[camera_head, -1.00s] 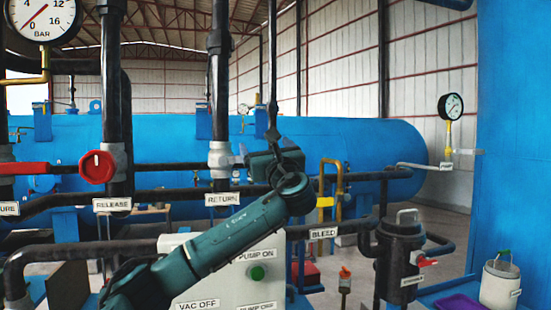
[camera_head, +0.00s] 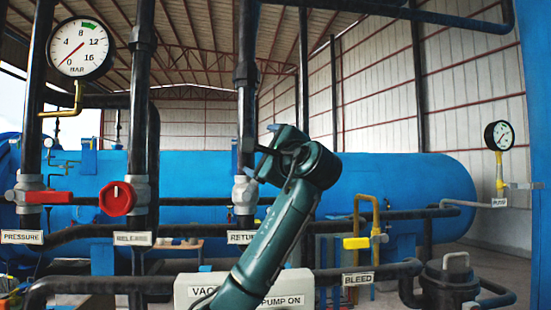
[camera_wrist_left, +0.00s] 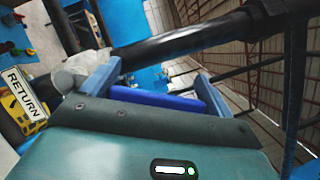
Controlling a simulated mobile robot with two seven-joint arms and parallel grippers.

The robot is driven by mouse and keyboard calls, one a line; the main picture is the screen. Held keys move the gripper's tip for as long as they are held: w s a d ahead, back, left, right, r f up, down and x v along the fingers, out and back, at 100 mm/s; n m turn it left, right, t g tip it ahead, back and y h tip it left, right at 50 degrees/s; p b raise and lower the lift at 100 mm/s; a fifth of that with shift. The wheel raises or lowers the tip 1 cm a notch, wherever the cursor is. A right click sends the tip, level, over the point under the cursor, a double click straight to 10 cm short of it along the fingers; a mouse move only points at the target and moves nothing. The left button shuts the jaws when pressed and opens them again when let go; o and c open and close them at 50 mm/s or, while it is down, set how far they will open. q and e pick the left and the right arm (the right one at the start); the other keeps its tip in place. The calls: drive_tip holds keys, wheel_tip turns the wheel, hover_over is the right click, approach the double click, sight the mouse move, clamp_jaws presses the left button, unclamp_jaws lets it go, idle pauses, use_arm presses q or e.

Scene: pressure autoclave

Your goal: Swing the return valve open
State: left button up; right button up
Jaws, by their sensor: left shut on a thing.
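The return valve (camera_head: 245,190) is a pale grey body on a dark vertical pipe, above the RETURN label (camera_head: 241,237). My left gripper (camera_head: 262,158) is just right of the valve and slightly above it, and covers its handle in the head view. In the left wrist view, the blue handle (camera_wrist_left: 158,98) lies between the two blue-grey fingers of my gripper (camera_wrist_left: 155,82), which is shut on it. The pale valve body (camera_wrist_left: 72,72) is beside the left finger, with the RETURN label (camera_wrist_left: 22,92) further left. My right gripper is not in view.
Left of the return valve are the red round release knob (camera_head: 117,198) and the red pressure lever (camera_head: 48,197). A yellow bleed handle (camera_head: 356,243) is to the right. A dark pipe (camera_wrist_left: 185,48) passes close behind my fingers in the wrist view.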

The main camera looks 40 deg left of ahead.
use_arm(q)
drive_tip(key=n, duration=0.1)
drive_tip(key=s+a+n, duration=0.1)
drive_tip(key=s+a+n+g+h, duration=0.1)
drive_tip(key=shift+s+r+n, duration=0.2)
drive_tip(key=shift+r+n, duration=0.05)
drive_tip(key=shift+n, duration=0.15)
drive_tip(key=shift+s+a+n+g+h, duration=0.3)
drive_tip(key=shift+s+a+n, duration=0.5)
drive_tip(key=shift+n, duration=0.4)
drive_tip(key=shift+s+d+f, duration=0.1)
drive_tip(key=o, duration=1.1)
drive_tip(key=shift+s, duration=0.1)
drive_tip(key=b+v, duration=0.3)
drive_tip(key=v, duration=1)
drive_tip(key=shift+b, duration=0.3)
